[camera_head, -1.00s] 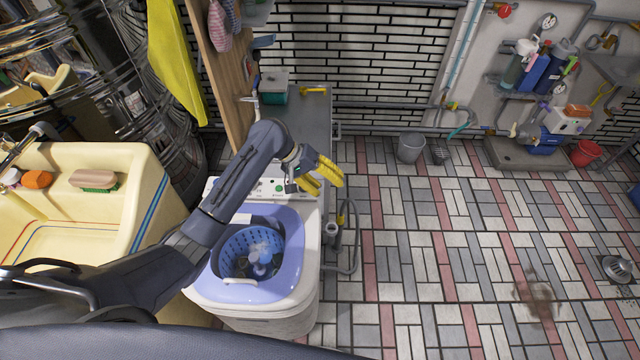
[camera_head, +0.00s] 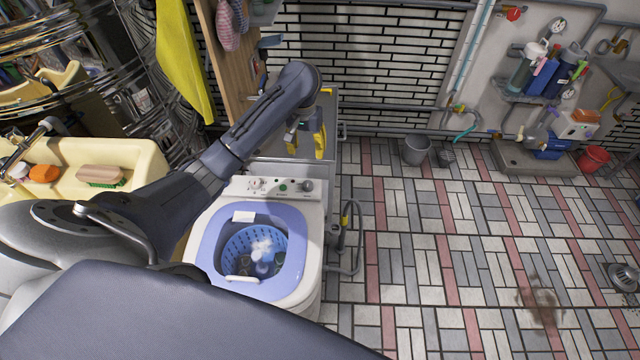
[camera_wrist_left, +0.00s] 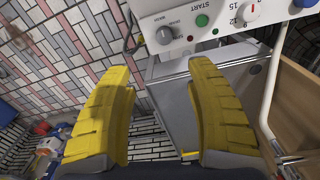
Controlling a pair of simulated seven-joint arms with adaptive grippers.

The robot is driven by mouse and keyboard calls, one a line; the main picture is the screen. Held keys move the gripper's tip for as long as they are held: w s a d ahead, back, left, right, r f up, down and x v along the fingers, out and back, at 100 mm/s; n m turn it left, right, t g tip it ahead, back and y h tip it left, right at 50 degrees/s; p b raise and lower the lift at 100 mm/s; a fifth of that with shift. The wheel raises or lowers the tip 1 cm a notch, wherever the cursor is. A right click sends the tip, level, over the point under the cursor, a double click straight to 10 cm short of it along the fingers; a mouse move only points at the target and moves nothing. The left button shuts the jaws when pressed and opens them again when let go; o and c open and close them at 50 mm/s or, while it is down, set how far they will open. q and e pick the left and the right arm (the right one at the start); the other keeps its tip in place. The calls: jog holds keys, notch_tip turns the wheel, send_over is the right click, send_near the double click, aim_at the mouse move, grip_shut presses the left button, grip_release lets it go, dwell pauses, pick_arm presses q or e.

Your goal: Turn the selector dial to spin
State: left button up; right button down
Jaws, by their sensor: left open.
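The selector dial, a grey knob (camera_head: 306,185), sits at the right end of the white control panel (camera_head: 270,194) on the washing machine. It also shows in the left wrist view (camera_wrist_left: 165,36), with small lettering around it, partly readable as "WASH"; its setting is unclear. A green start button (camera_head: 283,187) and a white timer dial (camera_head: 254,183) are left of it. My left gripper (camera_head: 306,145) is open and empty, behind and above the panel. In the left wrist view its yellow fingers (camera_wrist_left: 157,75) are wide apart, with the knob beyond their tips, untouched.
The washing tub (camera_head: 254,252) is open below the panel. A grey cabinet (camera_head: 328,115) stands behind the machine, and a drain hose (camera_head: 355,240) hangs at its right. A cream sink (camera_head: 130,155) is at left. The tiled floor (camera_head: 450,230) at right is mostly clear.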

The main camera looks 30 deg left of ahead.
pick_arm(q)
send_over(308, 183)
jog(key=shift+f, duration=3.45)
jog(key=shift+s+f, duration=0.1)
jog(key=shift+f, duration=5.2)
jog(key=shift+c, duration=0.4)
grip_shut()
